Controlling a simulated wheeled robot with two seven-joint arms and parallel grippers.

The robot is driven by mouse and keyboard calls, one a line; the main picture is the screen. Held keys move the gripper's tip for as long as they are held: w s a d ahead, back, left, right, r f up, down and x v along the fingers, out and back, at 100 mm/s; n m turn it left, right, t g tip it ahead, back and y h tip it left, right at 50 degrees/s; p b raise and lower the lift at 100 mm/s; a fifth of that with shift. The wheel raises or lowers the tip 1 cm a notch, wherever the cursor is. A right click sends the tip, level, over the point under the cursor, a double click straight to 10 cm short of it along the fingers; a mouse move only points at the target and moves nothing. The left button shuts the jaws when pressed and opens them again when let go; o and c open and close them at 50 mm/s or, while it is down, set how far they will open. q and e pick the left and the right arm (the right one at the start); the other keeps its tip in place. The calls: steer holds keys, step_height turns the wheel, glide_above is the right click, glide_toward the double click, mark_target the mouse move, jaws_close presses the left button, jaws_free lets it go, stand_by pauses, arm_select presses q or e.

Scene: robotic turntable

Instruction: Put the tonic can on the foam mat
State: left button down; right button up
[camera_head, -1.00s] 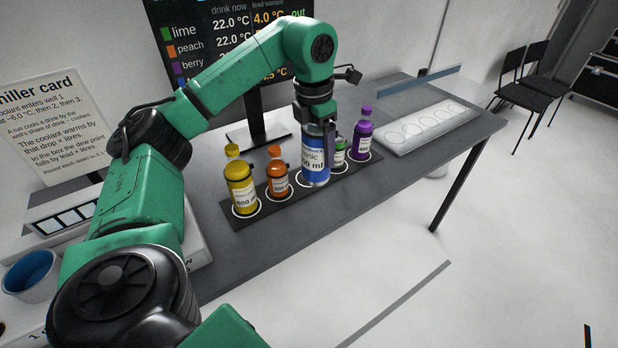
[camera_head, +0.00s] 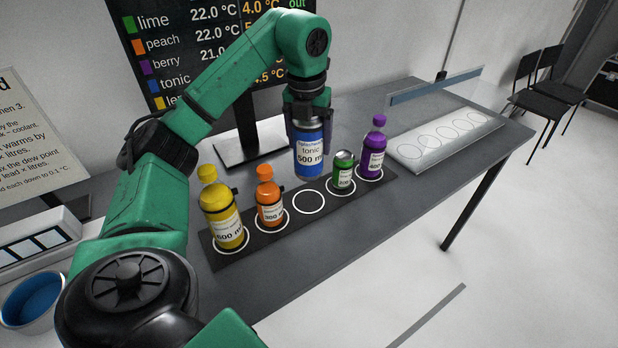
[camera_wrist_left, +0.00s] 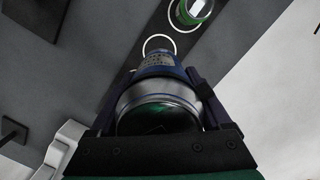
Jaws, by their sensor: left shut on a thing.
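The tonic can (camera_head: 310,158) is blue with a white label and silver ends. My left gripper (camera_head: 309,122) is shut on its upper part from above and holds it upright, raised off the dark strip. In the left wrist view the can's round end (camera_wrist_left: 158,108) sits between the fingers. An empty white ring (camera_head: 309,201) shows on the dark strip (camera_head: 283,219) below and in front of the can. A pale slab (camera_head: 445,137) with several ring outlines lies farther right; I cannot tell whether it or the dark strip is the foam mat. My right gripper is not in view.
On the strip stand a yellow bottle (camera_head: 221,207), an orange bottle (camera_head: 269,197), a green can (camera_head: 343,172) close to the tonic can, and a purple bottle (camera_head: 373,150). A screen stand (camera_head: 249,149) is behind. A clear panel with a blue-grey edge (camera_head: 437,84) stands behind the slab.

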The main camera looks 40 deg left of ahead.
mark_target(309, 173)
arm_select(q)
steer(key=f, duration=0.4)
steer(key=w+a+f, duration=0.1)
steer(key=f, duration=0.1)
steer(key=shift+f+p, duration=0.3)
steer(key=shift+p, duration=0.05)
steer(key=f, duration=0.3)
steer(key=shift+s+d+f, duration=0.15)
steer(key=shift+s+d, duration=0.1)
steer(key=shift+w+a+f, duration=0.15)
steer(key=shift+w+f, duration=0.05)
steer(key=shift+f, duration=0.05)
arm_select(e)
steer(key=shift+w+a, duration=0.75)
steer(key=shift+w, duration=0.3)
